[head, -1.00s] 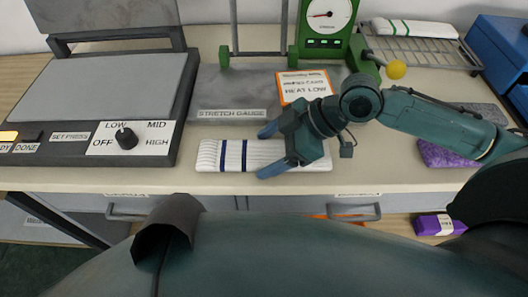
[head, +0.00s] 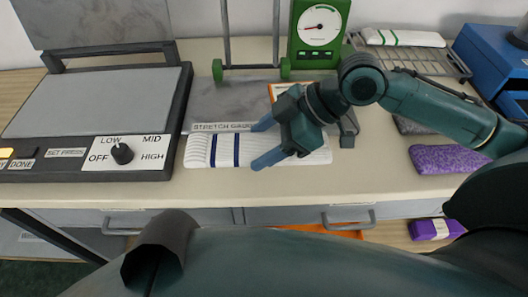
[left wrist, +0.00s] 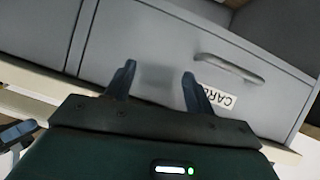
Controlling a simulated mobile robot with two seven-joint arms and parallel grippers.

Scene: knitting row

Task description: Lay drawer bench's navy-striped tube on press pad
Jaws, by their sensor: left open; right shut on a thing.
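The navy-striped tube (head: 206,151) is a flat white ribbed piece with two navy bands, in front of the stretch gauge on the bench. My right gripper (head: 262,144) is shut on it, with one blue finger at its far edge and one at its near edge, right of the bands. The gripper hides part of the tube. The press pad (head: 85,96) is the bare grey plate of the press at left, with its lid raised behind. My left gripper (left wrist: 160,76) is open and empty in the left wrist view, in front of a grey drawer front.
The press control panel (head: 125,153) has a black knob. A green dial gauge (head: 319,28) stands at the back. A green-striped white tube (head: 403,38) lies on a wire rack. A purple knitted piece (head: 450,158) lies at right. Drawer handles (head: 348,219) stick out below the bench edge.

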